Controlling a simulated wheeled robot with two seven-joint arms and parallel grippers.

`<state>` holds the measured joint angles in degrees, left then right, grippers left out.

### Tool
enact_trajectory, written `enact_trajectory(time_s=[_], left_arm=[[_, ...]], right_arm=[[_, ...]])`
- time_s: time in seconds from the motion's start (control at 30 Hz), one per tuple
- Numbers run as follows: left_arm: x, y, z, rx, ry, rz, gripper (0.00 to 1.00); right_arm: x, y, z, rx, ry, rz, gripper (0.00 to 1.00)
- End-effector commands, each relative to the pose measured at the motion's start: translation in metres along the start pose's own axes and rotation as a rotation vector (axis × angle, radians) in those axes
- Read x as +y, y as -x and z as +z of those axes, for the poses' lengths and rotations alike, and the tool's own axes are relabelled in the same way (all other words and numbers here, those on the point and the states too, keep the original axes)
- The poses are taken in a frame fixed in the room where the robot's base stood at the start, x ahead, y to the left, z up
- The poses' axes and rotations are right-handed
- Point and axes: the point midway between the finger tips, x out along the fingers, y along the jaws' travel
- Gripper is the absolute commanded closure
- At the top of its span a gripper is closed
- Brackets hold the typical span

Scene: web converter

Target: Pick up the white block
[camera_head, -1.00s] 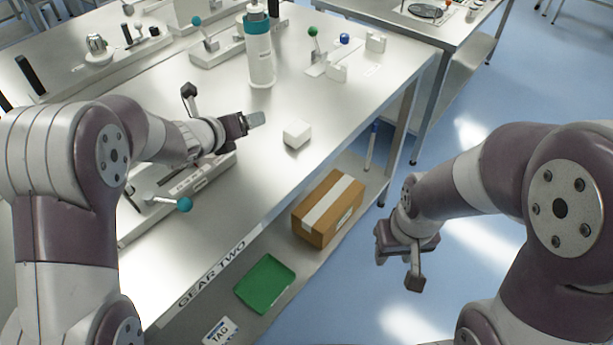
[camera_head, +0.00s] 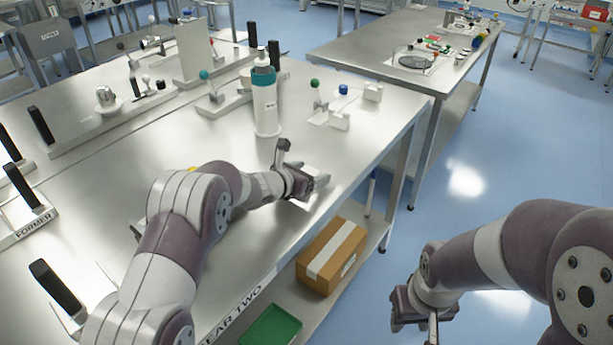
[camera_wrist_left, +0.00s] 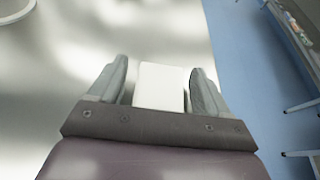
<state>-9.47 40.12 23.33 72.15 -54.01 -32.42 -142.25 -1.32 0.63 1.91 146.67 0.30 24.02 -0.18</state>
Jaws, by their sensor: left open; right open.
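The white block (camera_wrist_left: 160,86) lies between the two fingers of my left gripper (camera_wrist_left: 160,88) in the left wrist view, with a narrow gap on each side. In the head view my left gripper (camera_head: 318,182) is over the block's place near the table's right edge, and the block is mostly hidden by it. The left gripper is open. My right gripper (camera_head: 418,315) is open and empty, off the table to the right, above the floor.
A teal-topped white bottle (camera_head: 266,105) stands behind my left gripper. A white fixture with green and blue balls (camera_head: 343,90) is farther back right. A cardboard box (camera_head: 331,255) and a green tray (camera_head: 270,328) are on the lower shelf.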

Motion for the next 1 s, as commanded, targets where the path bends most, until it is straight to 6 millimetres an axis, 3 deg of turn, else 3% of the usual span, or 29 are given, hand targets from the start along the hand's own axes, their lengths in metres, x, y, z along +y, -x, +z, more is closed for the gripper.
enact_trajectory(time_s=[0.17, 0.2, 0.37, 0.73, 0.97, 1.0], left_arm=[[0.0, -0.001, 0.0, 0.0, 0.001, 0.001, 0.22], [0.0, -0.001, 0.0, 0.0, 0.001, 0.001, 0.29], [0.0, 0.0, 0.0, 0.0, 0.001, 0.001, 0.8], [0.001, 0.002, 0.005, -0.001, 0.001, 0.002, 0.81], [0.001, 0.016, 0.041, -0.003, -0.001, 0.003, 0.81], [-0.007, 0.012, 0.045, -0.002, -0.003, -0.002, 0.81]], right_arm=[[0.0, 0.0, 0.0, 0.0, 0.0, 0.0, 0.57], [0.0, 0.0, 0.0, 0.0, 0.0, 0.0, 0.57], [0.0, 0.0, 0.0, 0.0, 0.0, 0.0, 0.57], [0.0, -0.001, 0.0, 0.0, 0.0, 0.0, 0.57], [0.0, 0.0, 0.0, 0.0, 0.0, 0.0, 0.57], [0.0, -0.002, 0.0, 0.0, 0.0, 0.0, 0.57]])
